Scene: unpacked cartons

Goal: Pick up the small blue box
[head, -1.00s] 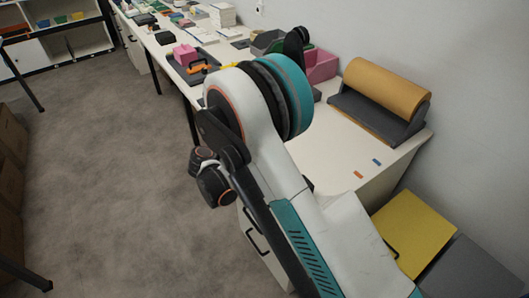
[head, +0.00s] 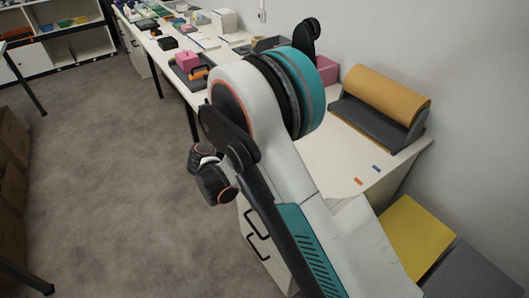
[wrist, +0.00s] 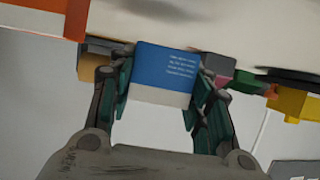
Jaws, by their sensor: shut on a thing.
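The small blue box (wrist: 168,67) is in the wrist view, blue with lines of small white print and a white band along its lower part in the picture. My gripper (wrist: 165,78) is shut on it, with one dark green finger against each side. The box lies upright between the fingers, close to the pale table edge; I cannot tell whether it touches the table. In the head view my own arm hides the gripper and the box.
The long white table (head: 335,160) runs along the wall. A tan roll on a dark stand (head: 385,110) is at its near end, with pink blocks (head: 326,70) behind. A yellow panel (head: 415,240) is at lower right. The floor (head: 110,190) at left is clear.

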